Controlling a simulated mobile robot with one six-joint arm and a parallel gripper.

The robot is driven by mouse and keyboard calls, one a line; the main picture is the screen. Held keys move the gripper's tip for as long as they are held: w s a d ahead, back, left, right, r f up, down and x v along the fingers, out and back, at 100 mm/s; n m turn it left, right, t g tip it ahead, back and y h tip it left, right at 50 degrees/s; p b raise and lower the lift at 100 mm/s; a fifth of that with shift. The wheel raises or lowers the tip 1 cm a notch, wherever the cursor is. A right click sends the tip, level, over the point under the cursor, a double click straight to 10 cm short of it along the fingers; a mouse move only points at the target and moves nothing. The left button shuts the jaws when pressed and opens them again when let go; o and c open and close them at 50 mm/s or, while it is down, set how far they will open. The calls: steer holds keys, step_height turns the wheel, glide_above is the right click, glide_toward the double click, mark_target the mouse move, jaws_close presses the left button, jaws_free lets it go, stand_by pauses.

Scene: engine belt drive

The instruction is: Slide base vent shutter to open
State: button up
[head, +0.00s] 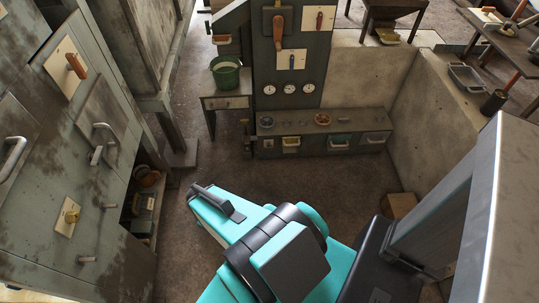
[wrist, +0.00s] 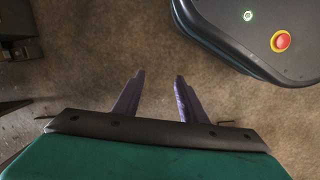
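My gripper (wrist: 160,77) points at the brown floor in the wrist view. Its two purple fingers stand apart with nothing between them. In the head view my teal arm reaches over the floor between the cabinets, and the fingers cannot be made out. I cannot tell for sure which part is the base vent shutter. The tall grey-green cabinet (head: 70,225) on the left has several handles and knobs, and a dark opening with shelved items at its lower right. My gripper is apart from the cabinet, touching nothing.
A low unit (head: 335,143) with dials and small drawers stands at the back, below a panel with gauges (head: 289,89) and levers. A green bucket (head: 226,72) sits on a small table. A cardboard box (head: 398,206) lies at right. The middle floor (head: 290,178) is clear.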

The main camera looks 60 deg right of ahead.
mark_target(269, 146)
steer(key=w+d+f+n+t+h+b, duration=0.1)
steer(key=w+d+f+n+t+b, duration=0.2)
steer(key=d, duration=0.5)
steer(key=w+d+f+n+t+h+b, duration=0.15)
steer(key=d+f+b, duration=0.3)
steer(key=d, duration=0.45)
steer(key=w+d+f+n+t+h+b, duration=0.1)
steer(key=w+d+f+n+h+b, duration=0.15)
steer(key=d+b, duration=0.4)
steer(key=s+d+f+n+t+h+b, duration=0.1)
steer(key=d+n+b, duration=0.4)
steer(key=d, duration=0.6)
steer(key=s+d+f+n+t+h+b, duration=0.2)
steer(key=s+d+n+t+b, duration=0.2)
steer(key=d, duration=0.8)
steer(key=s+n+b, duration=0.1)
steer(key=n+b, duration=0.1)
steer(key=b, duration=0.1)
steer(key=shift+s+n+h, duration=0.2)
steer(key=shift+n+h, duration=0.1)
steer(key=shift+d, duration=0.1)
steer(key=shift+b+x, duration=0.8)
steer(key=shift+x, duration=6.05)
steer(key=shift+c, duration=0.4)
jaws_close()
